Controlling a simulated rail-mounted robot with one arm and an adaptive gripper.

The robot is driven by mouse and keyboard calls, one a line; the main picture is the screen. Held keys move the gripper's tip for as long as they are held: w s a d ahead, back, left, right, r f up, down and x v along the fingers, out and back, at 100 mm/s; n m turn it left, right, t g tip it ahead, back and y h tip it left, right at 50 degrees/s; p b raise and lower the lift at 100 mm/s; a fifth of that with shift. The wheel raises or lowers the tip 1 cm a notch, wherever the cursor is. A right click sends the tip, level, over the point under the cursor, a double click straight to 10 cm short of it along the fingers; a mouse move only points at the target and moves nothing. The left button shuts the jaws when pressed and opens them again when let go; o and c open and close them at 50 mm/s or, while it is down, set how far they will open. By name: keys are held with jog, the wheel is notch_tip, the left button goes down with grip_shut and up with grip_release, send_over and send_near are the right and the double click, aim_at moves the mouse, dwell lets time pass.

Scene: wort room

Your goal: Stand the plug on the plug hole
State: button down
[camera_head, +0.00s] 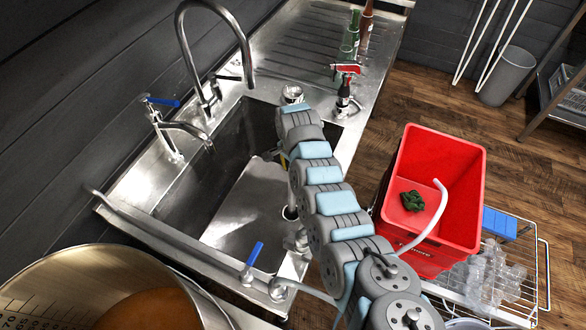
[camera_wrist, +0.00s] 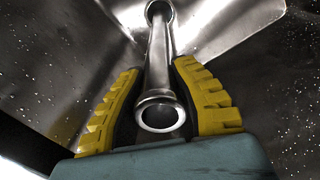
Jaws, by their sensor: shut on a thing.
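The plug is a steel standpipe tube (camera_wrist: 158,65) with a flared open top, between the two yellow fingers of my gripper (camera_wrist: 160,100) in the wrist view. My gripper is shut on it near its top end. The tube's far end is at the round plug hole (camera_wrist: 159,7) at the top of the wrist view; I cannot tell whether it is fully seated. My arm hides most of my gripper and the plug there.
A curved tap (camera_head: 183,40) and a blue-handled tap (camera_head: 160,103) stand along the sink's far-left edge. A red crate (camera_head: 463,200) with a green thing inside stands right of my arm. Bottles (camera_head: 355,32) stand on the drainer. A large pot (camera_head: 50,285) is at lower left.

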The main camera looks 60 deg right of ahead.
jog(key=c, duration=0.9)
grip_release()
jog(key=shift+o, duration=0.2)
jog(key=shift+r, duration=6)
jog(key=shift+d, duration=0.1)
